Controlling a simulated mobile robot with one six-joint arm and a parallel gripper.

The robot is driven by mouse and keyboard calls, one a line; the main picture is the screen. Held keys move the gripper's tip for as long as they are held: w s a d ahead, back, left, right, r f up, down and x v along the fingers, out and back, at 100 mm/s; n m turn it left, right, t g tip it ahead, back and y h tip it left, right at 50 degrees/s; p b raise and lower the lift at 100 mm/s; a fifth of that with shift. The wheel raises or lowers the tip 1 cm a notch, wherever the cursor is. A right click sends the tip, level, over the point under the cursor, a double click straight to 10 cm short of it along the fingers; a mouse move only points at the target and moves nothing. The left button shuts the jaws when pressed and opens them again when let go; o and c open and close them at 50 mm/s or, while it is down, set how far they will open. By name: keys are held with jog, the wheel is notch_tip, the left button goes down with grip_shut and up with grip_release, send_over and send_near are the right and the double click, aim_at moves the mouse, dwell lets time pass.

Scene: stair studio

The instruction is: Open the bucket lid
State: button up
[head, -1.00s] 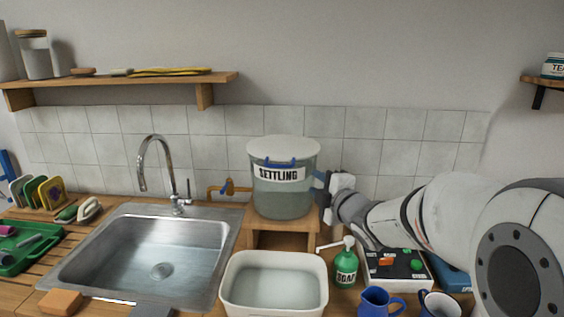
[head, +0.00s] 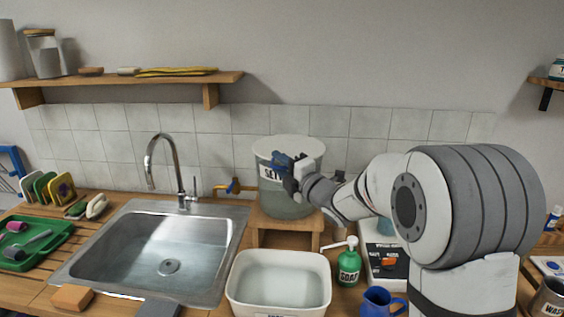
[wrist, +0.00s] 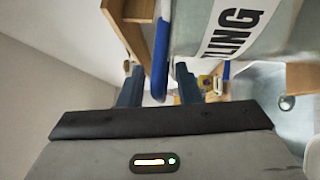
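The bucket (head: 288,205) is translucent grey with a "SETTLING" label and stands upright on a small wooden stand. Its pale lid (head: 290,146) lies flat on top. A blue handle at the front of the lid is mostly hidden by my gripper in the head view; the wrist view shows this blue handle (wrist: 162,50) edge-on beside the bucket wall (wrist: 195,30). My gripper (head: 281,162) is at the front of the bucket, just below the lid rim. In the wrist view its fingers (wrist: 158,88) are apart, with the handle's end between them. I cannot tell whether they touch it.
A wooden stand (head: 283,226) holds the bucket, with a brass tap (head: 234,186) at its left. A white water basin (head: 280,283), a green soap bottle (head: 348,266) and a blue jug (head: 377,302) stand in front. The sink (head: 160,245) is left. A shelf (head: 130,82) hangs above.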

grip_shut()
dwell(0.3)
dwell(0.3)
